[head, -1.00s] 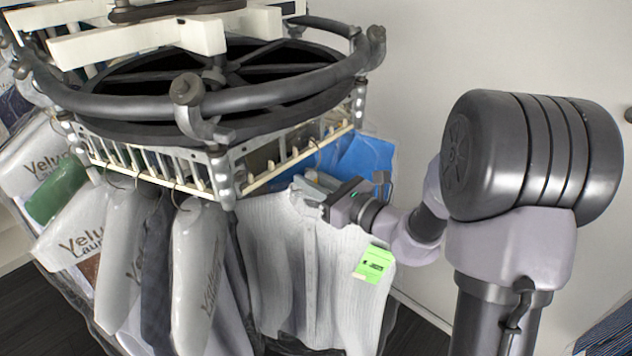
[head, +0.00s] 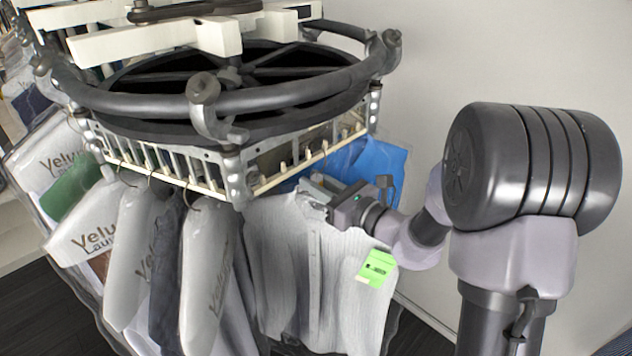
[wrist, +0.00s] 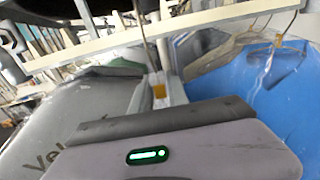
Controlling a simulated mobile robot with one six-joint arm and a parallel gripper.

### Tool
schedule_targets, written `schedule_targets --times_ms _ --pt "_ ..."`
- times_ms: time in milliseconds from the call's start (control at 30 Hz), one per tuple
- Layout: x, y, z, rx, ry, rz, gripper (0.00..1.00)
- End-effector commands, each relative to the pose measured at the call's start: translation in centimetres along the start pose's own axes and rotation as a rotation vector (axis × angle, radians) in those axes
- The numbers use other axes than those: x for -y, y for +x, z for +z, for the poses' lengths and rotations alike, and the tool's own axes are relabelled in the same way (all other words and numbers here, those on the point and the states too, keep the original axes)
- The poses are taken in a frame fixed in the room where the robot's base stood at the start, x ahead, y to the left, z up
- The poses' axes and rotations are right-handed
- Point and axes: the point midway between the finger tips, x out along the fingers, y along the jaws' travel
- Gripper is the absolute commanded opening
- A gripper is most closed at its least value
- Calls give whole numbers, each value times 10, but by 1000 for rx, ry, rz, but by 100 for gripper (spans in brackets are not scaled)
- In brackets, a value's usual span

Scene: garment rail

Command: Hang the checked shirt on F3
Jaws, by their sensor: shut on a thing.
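The shirt (head: 322,278) is pale grey-white with fine lines and a bright green tag (head: 376,267) on its right side; a check is too fine to make out. My gripper (head: 333,209) is shut on its hanger at the top, and the shirt hangs upright below. In the wrist view a thin metal hook (wrist: 144,42) with a yellow-orange piece (wrist: 159,91) rises just beyond my gripper to the cream slotted rail (wrist: 170,33). I cannot tell whether the hook rests on the rail. No slot labels are readable.
The round carousel frame (head: 265,103) stands above, with a metal corner post (head: 236,180). Several bagged garments (head: 208,275) hang close on the left. A blue bagged garment (head: 378,158) hangs just behind my gripper. The wall at the right is bare.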

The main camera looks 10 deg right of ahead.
Motion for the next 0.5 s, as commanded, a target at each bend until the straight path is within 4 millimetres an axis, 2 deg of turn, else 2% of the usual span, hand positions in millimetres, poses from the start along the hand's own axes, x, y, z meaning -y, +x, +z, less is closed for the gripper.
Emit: schedule_targets --times_ms 500 --pt "0 1 -19 1 0 0 0"
